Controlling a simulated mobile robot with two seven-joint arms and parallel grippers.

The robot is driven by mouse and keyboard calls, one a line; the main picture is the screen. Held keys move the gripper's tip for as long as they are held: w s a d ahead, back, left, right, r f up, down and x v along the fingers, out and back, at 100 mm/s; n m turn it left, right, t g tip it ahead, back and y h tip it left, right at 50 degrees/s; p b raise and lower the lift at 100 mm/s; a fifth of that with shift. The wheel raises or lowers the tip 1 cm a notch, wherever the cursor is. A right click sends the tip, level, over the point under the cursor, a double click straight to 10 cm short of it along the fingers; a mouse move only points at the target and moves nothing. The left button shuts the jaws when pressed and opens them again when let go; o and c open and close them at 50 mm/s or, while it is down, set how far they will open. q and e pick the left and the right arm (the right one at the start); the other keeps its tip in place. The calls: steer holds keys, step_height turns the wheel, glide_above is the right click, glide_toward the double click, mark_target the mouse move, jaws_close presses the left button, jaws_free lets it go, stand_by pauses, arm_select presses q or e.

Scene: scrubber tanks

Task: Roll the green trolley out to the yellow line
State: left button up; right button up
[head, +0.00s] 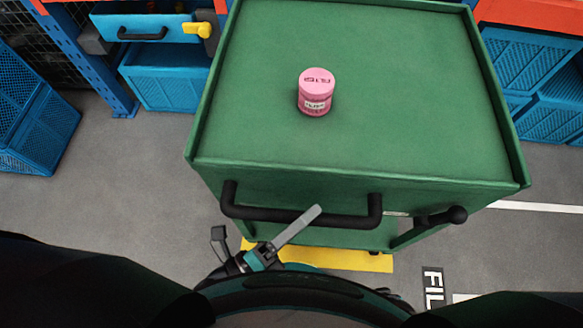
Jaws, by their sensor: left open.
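The green trolley (400,110) stands in front of me, its flat rimmed top filling the upper middle of the head view. A black bar handle (300,216) runs along its near side, and a black lever with a knob (440,216) sticks out at its near right. The yellow line (345,261) shows on the floor under and just in front of the trolley's near edge, partly hidden. My left gripper (268,222) is open at the handle's left half, one grey finger crossing in front of the bar. Contact with the bar cannot be told. My right gripper is not in view.
A pink labelled jar (315,92) stands on the trolley top. Blue crates stand at left (35,115) and right (545,90). A blue drawer (140,27) with a yellow knob is at upper left. Grey floor (110,190) is clear at left; white floor markings lie at right.

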arm_select(q)
steer(key=v, duration=1.5)
steer(key=shift+s, duration=0.15)
steer(key=shift+f, duration=0.1)
